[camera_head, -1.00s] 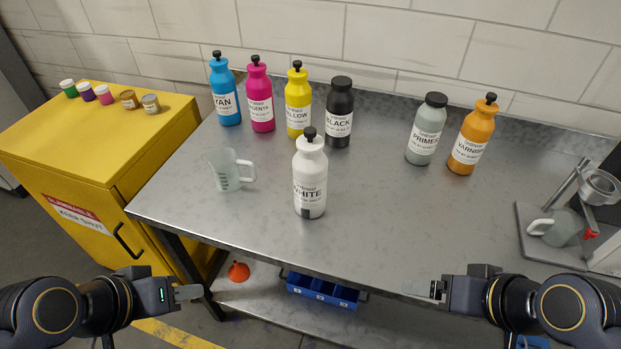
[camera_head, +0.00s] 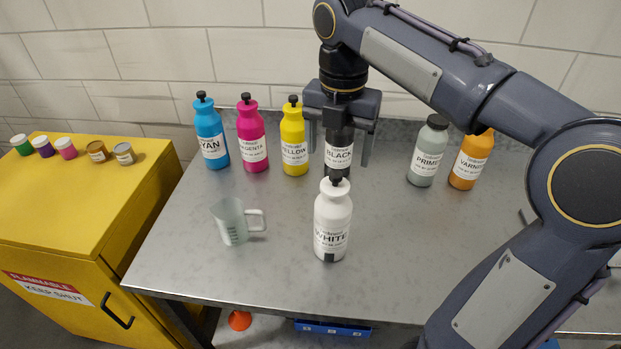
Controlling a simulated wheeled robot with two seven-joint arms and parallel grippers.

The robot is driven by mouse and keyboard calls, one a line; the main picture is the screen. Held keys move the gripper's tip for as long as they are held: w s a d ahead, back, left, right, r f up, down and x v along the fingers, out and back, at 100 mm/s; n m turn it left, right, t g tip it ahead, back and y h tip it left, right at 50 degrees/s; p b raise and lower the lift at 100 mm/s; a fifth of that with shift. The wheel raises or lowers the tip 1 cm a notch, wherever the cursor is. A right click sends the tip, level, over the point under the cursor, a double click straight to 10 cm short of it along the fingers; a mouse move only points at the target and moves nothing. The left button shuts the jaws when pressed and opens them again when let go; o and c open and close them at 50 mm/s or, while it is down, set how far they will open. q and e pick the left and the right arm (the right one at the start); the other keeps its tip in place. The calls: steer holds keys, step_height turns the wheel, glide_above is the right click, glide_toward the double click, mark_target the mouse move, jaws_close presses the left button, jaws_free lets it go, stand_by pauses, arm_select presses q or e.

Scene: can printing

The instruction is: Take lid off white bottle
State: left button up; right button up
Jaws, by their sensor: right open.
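The white bottle (camera_head: 333,222) stands upright on the metal table, with its black lid (camera_head: 335,184) on top. My right gripper (camera_head: 338,150) points down above and behind the lid in the picture. Its two fingers are spread apart, and the black bottle (camera_head: 339,158) shows between them farther back. I see no contact between the fingers and the white bottle's lid. My left gripper is out of the picture.
Cyan (camera_head: 211,133), magenta (camera_head: 251,135) and yellow (camera_head: 293,138) bottles stand at the back left. Primer (camera_head: 428,152) and varnish (camera_head: 470,160) bottles stand at the back right, near my right arm. A clear measuring jug (camera_head: 232,222) stands left of the white bottle. The table (camera_head: 190,265) is bare at front left.

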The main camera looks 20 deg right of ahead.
mark_target(336, 173)
steer(key=f, duration=0.7)
steer(key=shift+w+d+f, duration=0.1)
steer(key=shift+w+f, duration=0.1)
steer(key=shift+f, duration=0.05)
steer(key=c, duration=1.1)
steer(key=shift+o, duration=0.2)
steer(key=shift+r, duration=0.1)
